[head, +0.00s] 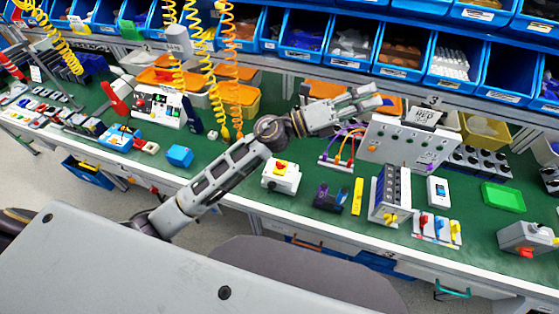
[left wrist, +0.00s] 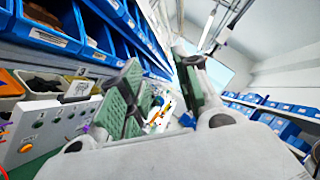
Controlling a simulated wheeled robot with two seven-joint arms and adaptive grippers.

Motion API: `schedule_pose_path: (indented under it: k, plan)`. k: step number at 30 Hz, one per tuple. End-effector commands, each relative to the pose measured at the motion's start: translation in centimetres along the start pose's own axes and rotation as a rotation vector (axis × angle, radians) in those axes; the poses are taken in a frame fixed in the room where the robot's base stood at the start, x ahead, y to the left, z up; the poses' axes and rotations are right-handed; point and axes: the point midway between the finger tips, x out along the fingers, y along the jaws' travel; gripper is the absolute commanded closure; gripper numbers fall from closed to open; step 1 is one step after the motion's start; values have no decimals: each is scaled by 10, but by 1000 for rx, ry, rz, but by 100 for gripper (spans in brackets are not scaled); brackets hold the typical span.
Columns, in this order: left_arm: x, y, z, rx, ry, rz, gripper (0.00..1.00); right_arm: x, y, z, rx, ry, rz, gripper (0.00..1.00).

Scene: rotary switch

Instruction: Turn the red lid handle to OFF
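A white switch box (head: 283,182) stands near the front edge of the green bench, with a small red handle (head: 281,168) on a yellow plate on its top. Its markings are too small to read. My left gripper (head: 372,98) is raised above the bench, to the right of the box and farther back, touching nothing that I can make out. In the left wrist view its two padded fingers (left wrist: 157,82) stand apart with nothing between them. The switch box is not recognisable in that view. My right gripper is not in view.
Blue bins (head: 350,45) line the back shelf. Yellow coiled hoses (head: 210,75) hang at left. Another grey box with a red part (head: 526,238) stands at far right. Several small devices crowd the bench.

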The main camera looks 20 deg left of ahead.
Motion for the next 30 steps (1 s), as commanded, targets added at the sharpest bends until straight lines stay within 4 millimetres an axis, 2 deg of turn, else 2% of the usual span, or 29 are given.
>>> schedule_pose_path:
  k: [8,16,24,30]
  plan:
    - [6,3,-50,255,321,-25,68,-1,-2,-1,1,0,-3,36]
    - [-12,28,-89,478,640,-15,68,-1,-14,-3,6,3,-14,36]
    - [-49,66,-106,672,965,32,68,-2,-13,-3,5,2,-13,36]
    - [-85,97,-100,789,1210,92,68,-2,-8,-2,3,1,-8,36]
